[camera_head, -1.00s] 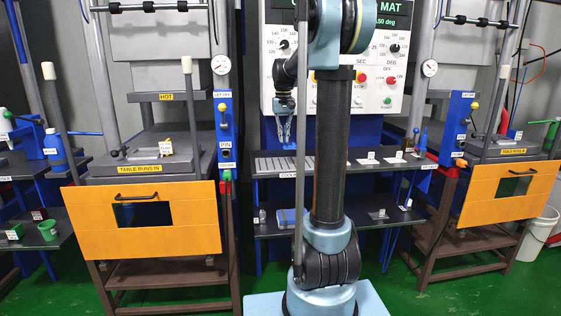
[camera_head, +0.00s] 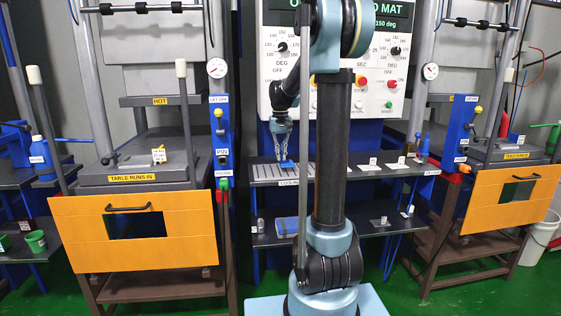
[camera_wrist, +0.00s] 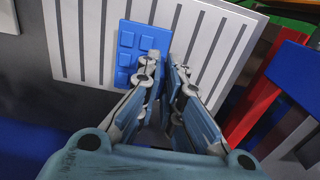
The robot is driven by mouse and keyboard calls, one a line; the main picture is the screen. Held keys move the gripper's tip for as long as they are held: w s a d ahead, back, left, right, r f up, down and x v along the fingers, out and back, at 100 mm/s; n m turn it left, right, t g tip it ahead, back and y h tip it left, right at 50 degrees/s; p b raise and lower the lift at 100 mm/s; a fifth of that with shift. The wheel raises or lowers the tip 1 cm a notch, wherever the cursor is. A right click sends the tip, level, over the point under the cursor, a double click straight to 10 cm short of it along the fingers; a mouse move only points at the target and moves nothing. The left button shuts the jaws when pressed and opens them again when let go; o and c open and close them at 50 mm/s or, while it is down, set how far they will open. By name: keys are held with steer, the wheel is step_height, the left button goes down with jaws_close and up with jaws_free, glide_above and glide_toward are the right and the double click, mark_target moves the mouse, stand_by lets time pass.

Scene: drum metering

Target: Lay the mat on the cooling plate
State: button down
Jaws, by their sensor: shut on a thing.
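The mat (camera_wrist: 135,48) is a small blue slab with raised square pads. In the wrist view it lies over the slotted, light grey cooling plate (camera_wrist: 92,45). My gripper (camera_wrist: 166,72) is shut on the mat's near right edge, and its fingers hide part of it. In the head view my gripper (camera_head: 283,160) points down over the cooling plate (camera_head: 264,174), with the blue mat (camera_head: 288,166) at its tips. I cannot tell whether the mat touches the plate. My arm's column hides the plate's right part.
A blue-grey block (camera_head: 287,230) sits on the lower shelf. Small labelled items stand on the shelf right of my column. A control panel (camera_head: 390,70) hangs behind. Presses with orange guards (camera_head: 145,230) stand at both sides.

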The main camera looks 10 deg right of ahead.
steer(key=shift+f, duration=1.25)
steer(key=c, duration=1.8)
jaws_free()
steer(key=shift+r, duration=0.1)
step_height(320, 180, up, 12)
steer(key=shift+s+f, duration=0.1)
steer(key=s+f, duration=0.8)
steer(key=s, duration=0.4)
steer(key=s+d+f+t, duration=0.1)
steer(key=s+f, duration=0.7)
steer(key=s, duration=0.4)
steer(key=s+d+f+t, duration=0.1)
steer(key=s+f, duration=0.7)
steer(key=s, duration=0.4)
steer(key=shift+d, duration=0.25)
